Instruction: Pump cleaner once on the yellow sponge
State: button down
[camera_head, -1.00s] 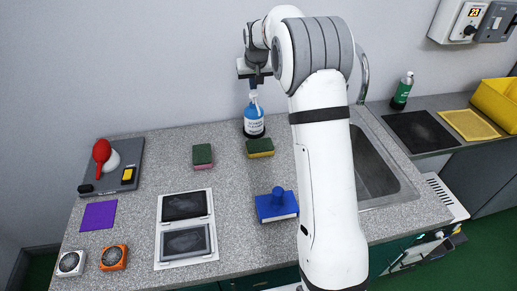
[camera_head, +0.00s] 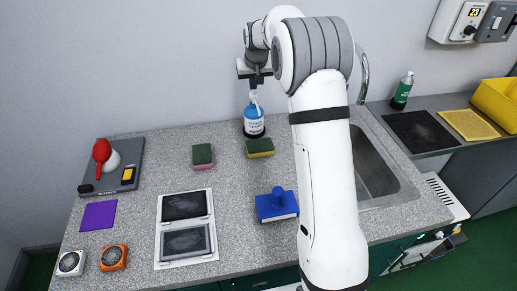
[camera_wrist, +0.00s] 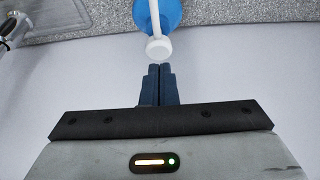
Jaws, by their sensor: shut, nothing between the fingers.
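A blue cleaner bottle (camera_head: 254,122) with a white pump top stands at the back of the counter. It also shows in the wrist view (camera_wrist: 172,14), with its white pump head (camera_wrist: 158,48) just beyond my fingertips. My gripper (camera_head: 254,88) is shut and empty, pointing down right at the pump. In the wrist view my closed fingertips (camera_wrist: 160,68) are at or very near the pump head; I cannot tell whether they touch it. The yellow sponge (camera_head: 260,147) with a dark green top lies just in front of the bottle.
A pink sponge with a green top (camera_head: 202,155) lies left of the yellow one. A blue handled block (camera_head: 277,205) sits nearer the front. The sink (camera_head: 372,165) is at the right. A white double-panel tray (camera_head: 186,229) lies front left.

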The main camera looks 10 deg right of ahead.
aim_at(254, 93)
jog(key=shift+f, duration=0.2)
jog(key=shift+s+f+b, duration=0.1)
jog(key=shift+f+b, duration=0.9)
jog(key=shift+f, duration=0.35)
jog(key=shift+r, duration=0.15)
jog(key=shift+r+p, duration=0.95)
jog(key=shift+r, duration=0.35)
jog(key=shift+r, duration=0.1)
jog(key=shift+r+p, duration=1.95)
jog(key=shift+r, duration=1)
